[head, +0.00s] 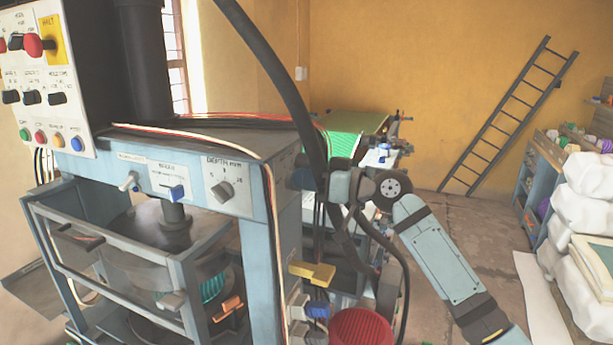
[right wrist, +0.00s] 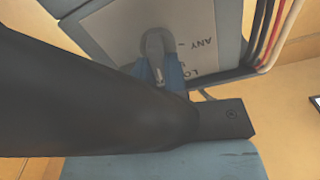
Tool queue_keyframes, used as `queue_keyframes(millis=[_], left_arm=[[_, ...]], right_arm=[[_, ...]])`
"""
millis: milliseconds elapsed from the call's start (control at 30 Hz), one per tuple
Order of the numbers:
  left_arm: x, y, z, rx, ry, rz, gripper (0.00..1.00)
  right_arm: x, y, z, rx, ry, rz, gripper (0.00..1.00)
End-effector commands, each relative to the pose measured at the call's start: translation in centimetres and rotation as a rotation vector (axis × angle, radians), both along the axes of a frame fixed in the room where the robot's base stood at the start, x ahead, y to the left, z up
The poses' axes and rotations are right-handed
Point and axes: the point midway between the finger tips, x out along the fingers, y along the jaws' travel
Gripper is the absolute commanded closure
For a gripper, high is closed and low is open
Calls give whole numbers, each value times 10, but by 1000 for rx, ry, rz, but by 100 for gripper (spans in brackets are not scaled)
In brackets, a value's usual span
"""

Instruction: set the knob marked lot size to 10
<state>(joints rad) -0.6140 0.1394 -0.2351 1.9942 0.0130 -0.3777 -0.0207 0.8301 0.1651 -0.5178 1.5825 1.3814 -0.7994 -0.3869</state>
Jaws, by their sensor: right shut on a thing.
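In the right wrist view a grey knob (right wrist: 157,43) sits on a pale plate (right wrist: 110,38) with partly readable lettering, "LO" and "ANY". The rest of the lettering and the scale are hidden, so the setting cannot be read. My right gripper (right wrist: 160,68) has its blue fingers shut on this knob. In the head view my right gripper (head: 303,178) is at the right side face of the blue press, and the knob is hidden there. My left gripper is not in view.
The press front carries a depth knob (head: 222,191), a blue switch (head: 176,192) and a grey lever (head: 130,182). A control panel (head: 45,115) is at upper left. Black hose and coloured wires run close by my right arm. A red ribbed basket (head: 360,330) stands below.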

Motion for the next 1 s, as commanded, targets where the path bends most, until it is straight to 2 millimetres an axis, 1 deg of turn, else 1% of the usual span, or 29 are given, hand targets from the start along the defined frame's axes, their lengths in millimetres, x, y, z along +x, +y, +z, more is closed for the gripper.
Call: queue_keyframes(millis=[200,400,900,933,967,1000], left_arm=[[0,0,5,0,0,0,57],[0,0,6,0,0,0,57],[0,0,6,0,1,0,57],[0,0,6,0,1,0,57],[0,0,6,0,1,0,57],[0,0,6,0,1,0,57]], right_arm=[[1,-1,-1,43,106,-1,100],[2,-1,-1,64,157,0,100],[2,-1,-2,70,173,0,100],[2,-1,-2,70,173,0,79],[2,-1,-2,69,173,0,72],[2,-1,-2,69,173,0,63]])
